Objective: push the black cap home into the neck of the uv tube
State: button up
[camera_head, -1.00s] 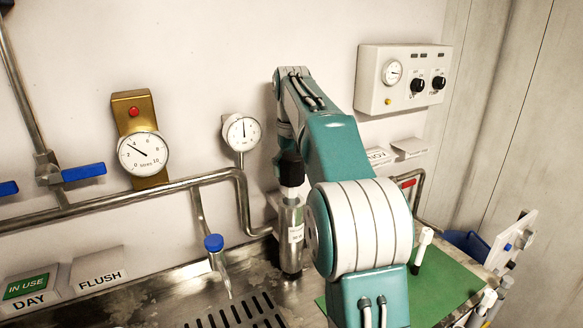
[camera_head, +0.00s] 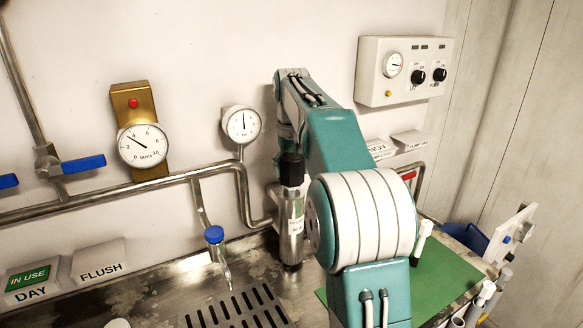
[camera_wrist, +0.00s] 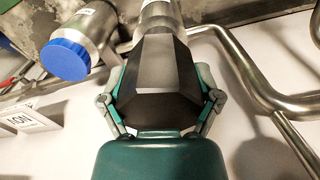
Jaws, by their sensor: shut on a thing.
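The black cap (camera_head: 291,170) sits upright at the top of the steel uv tube (camera_head: 291,238), in line with it, in the head view. In the wrist view the cap (camera_wrist: 158,75) fills the space between the fingers of my gripper (camera_wrist: 162,100), which is shut on it. The uv tube (camera_wrist: 160,14) shows just beyond the cap. The cap hides the neck in the wrist view, so I cannot tell how deep it sits. In the head view my arm covers much of the gripper.
A bent steel pipe (camera_head: 243,190) runs close to the tube's left, below a gauge (camera_head: 241,124). A blue-capped housing (camera_wrist: 78,58) is at the wrist view's upper left. A blue-topped tap (camera_head: 214,236) stands over the drain grate (camera_head: 238,306). A green mat (camera_head: 445,278) lies right.

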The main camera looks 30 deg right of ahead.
aim_at(292, 188)
jog(key=shift+f, duration=1.65)
jog(key=o, duration=0.7)
jog(key=shift+o, duration=0.2)
notch_tip(292, 188, up, 12)
jog(key=shift+f, duration=0.1)
dwell(0.6)
